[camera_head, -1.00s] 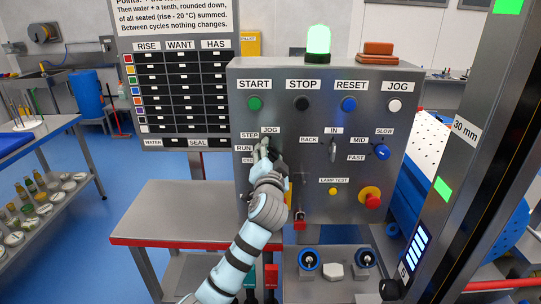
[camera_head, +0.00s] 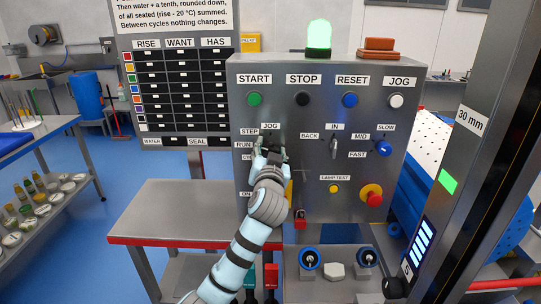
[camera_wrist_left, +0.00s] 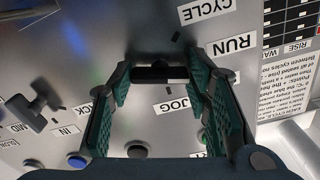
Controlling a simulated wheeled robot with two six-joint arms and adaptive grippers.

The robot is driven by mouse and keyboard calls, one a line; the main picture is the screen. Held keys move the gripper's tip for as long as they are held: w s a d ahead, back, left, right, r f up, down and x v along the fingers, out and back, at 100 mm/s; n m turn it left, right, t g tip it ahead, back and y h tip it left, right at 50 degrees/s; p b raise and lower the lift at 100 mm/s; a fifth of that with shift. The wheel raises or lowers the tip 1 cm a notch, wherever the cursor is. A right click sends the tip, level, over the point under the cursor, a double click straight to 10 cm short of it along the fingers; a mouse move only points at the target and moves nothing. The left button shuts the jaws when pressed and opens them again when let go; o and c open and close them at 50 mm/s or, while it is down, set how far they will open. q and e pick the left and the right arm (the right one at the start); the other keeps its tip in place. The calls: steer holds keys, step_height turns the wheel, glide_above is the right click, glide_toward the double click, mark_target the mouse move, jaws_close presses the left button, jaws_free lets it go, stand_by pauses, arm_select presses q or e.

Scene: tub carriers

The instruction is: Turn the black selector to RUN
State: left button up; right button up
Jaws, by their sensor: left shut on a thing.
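The black selector (camera_wrist_left: 152,74) is on the grey panel, ringed by the labels JOG, STEP, RUN and CYCLE. In the left wrist view it is a dark bar with a white mark at its right end, on the side of the RUN label (camera_wrist_left: 232,47). My left gripper (camera_head: 271,147) is at the panel, its two fingers on either side of the selector and shut on it. In the head view the gripper hides most of the selector. Which label it points to exactly, I cannot tell. My right gripper is not in view.
The panel (camera_head: 310,205) also carries a grey toggle (camera_head: 334,147), a blue knob (camera_head: 383,148), a red emergency button (camera_head: 373,196) and a row of push buttons above. A green lamp (camera_head: 319,36) is lit on top. A steel table (camera_head: 165,205) stands at lower left.

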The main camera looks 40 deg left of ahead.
arm_select(q)
steer(key=shift+n+b, duration=0.7)
steer(key=shift+n, duration=1)
steer(key=o, duration=1.2)
steer(key=shift+c, duration=0.2)
steer(key=v, duration=1.2)
